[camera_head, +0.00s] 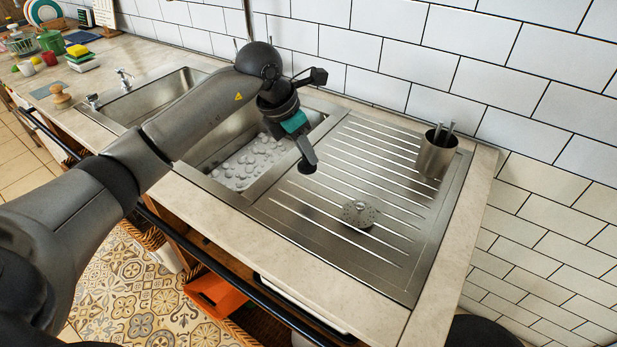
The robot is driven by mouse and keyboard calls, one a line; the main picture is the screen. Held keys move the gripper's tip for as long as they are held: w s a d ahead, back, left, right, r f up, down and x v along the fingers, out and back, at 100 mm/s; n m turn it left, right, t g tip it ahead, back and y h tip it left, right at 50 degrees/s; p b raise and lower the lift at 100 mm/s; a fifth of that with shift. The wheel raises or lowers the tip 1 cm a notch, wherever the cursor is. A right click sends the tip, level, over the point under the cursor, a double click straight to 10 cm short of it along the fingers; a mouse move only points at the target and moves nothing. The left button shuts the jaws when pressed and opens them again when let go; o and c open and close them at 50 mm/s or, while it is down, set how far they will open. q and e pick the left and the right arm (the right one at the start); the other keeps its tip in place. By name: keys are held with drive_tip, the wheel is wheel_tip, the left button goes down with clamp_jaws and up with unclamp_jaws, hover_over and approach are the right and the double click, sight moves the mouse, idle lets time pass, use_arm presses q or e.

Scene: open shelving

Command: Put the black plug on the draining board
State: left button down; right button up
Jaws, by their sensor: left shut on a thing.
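My left gripper (305,152) reaches over the sink from the left and points down. It is shut on the black plug (307,168), a small dark disc at its fingertips. The plug is over the left edge of the draining board (395,262), beside the sink basin; I cannot tell whether it touches the metal. The draining board is ribbed steel and lies to the right of the basin. My right gripper is not in view.
A round metal strainer (358,213) lies mid-board. A steel cup (436,154) with utensils stands at the back right. The basin (240,165) holds foam or bubbles. A tiled wall (440,50) rises behind.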

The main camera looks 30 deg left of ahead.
sight(301, 167)
use_arm(q)
wheel_tip(301, 167, down, 3)
drive_tip(key=shift+r, duration=0.1)
drive_tip(key=shift+f+b, duration=0.4)
drive_tip(key=shift+f, duration=1.7)
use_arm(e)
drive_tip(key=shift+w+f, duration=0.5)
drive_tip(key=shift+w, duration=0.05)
use_arm(q)
drive_tip(key=shift+f, duration=0.15)
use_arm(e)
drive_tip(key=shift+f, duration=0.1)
use_arm(q)
drive_tip(key=c, duration=0.7)
unclamp_jaws()
drive_tip(key=shift+c, duration=0.2)
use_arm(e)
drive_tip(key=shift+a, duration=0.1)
use_arm(q)
drive_tip(key=shift+r, duration=0.45)
drive_tip(key=p+v, duration=0.1)
drive_tip(key=v, duration=1)
drive_tip(key=shift+s+p, duration=0.15)
drive_tip(key=shift+p, duration=0.2)
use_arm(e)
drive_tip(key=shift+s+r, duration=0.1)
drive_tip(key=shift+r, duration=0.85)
use_arm(q)
drive_tip(key=shift+a+r, duration=0.1)
drive_tip(key=shift+r, duration=0.05)
